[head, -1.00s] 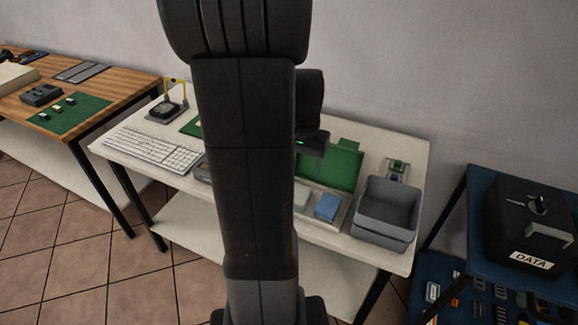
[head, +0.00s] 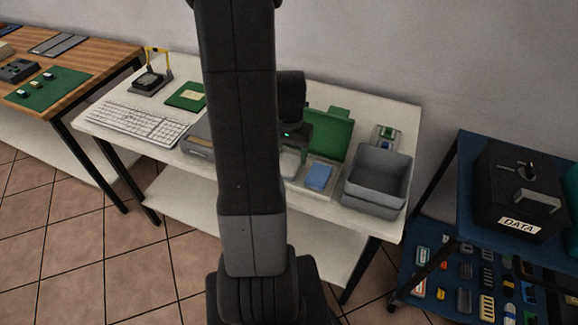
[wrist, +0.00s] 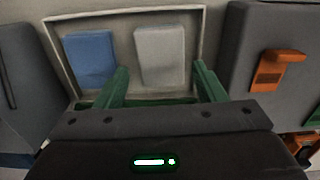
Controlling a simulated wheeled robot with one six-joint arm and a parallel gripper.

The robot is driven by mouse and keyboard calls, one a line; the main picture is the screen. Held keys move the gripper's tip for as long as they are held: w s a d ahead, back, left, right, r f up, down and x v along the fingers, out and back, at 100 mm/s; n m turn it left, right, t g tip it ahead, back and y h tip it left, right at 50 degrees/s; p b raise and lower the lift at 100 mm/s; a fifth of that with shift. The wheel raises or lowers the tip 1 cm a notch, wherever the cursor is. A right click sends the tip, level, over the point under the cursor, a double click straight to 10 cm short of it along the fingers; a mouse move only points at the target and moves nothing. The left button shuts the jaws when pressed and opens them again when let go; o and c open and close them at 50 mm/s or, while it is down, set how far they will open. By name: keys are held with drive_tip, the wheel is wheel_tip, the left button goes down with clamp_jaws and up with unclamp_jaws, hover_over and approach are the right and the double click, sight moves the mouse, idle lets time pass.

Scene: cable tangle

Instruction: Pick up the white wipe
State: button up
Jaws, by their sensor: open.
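The white wipe (wrist: 160,55) lies flat in a shallow pale tray (wrist: 125,13), beside a blue wipe (wrist: 90,58). In the head view the white wipe (head: 290,164) is partly hidden by my arm, with the blue wipe (head: 318,177) to its right. My gripper (wrist: 160,69) is open and empty. In the wrist view its two green fingers reach to either side of the white wipe's near end, with the wipe between them in the picture. The fingers look above the tray, and I see no contact. The fingertips are hard to make out in the head view.
A grey device (wrist: 253,40) with an orange tag (wrist: 277,68) is close on the tray's other side. A keyboard (head: 135,122) lies farther left.

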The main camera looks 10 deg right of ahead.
sight(289, 164)
drive_tip(key=shift+f, duration=1.8)
drive_tip(key=c, duration=0.7)
drive_tip(key=shift+c, duration=0.2)
wheel_tip(289, 164, up, 10)
